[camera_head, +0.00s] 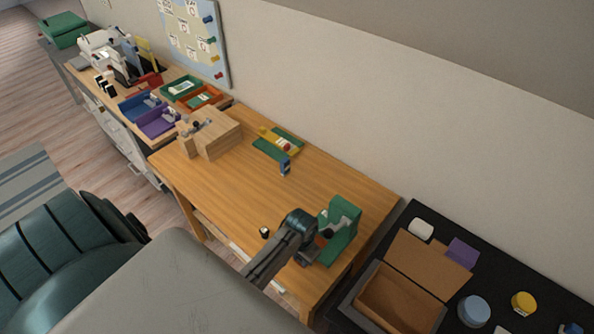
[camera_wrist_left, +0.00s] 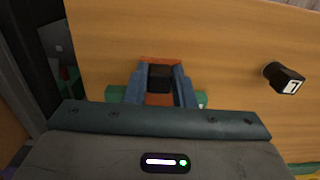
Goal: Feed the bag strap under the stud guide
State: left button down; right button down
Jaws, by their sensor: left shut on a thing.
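My left gripper (camera_head: 318,246) is at the green stand (camera_head: 343,230) near the desk's right end. In the left wrist view its two blue fingers (camera_wrist_left: 160,88) are closed around a small dark block (camera_wrist_left: 160,77). An orange-brown strip (camera_wrist_left: 158,62), which may be the bag strap, shows above and below that block. Green edges of the stand (camera_wrist_left: 115,94) show on both sides of the fingers. The arm covers part of the stand in the head view. I cannot make out the stud guide or whether the strip is under it. My right gripper is not in view.
A small black item (camera_head: 265,232) stands near the desk's front edge; it also shows in the left wrist view (camera_wrist_left: 284,78). A wooden box (camera_head: 220,137), a green tray (camera_head: 270,151) and a blue item (camera_head: 285,167) stand farther left. The middle of the desk (camera_head: 235,185) is clear.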

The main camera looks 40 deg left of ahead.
pick_arm(q)
jog(key=shift+w+f, duration=0.1)
jog(key=shift+w, duration=0.8)
jog(key=shift+w+d, duration=0.1)
jog(key=shift+w, duration=0.9)
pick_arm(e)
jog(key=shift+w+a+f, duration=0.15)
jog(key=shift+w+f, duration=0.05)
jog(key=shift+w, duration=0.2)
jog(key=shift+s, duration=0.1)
pick_arm(q)
jog(key=shift+w, duration=0.1)
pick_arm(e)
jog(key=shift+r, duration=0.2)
pick_arm(q)
jog(key=c, duration=1.1)
grip_release()
jog(key=shift+c, duration=0.2)
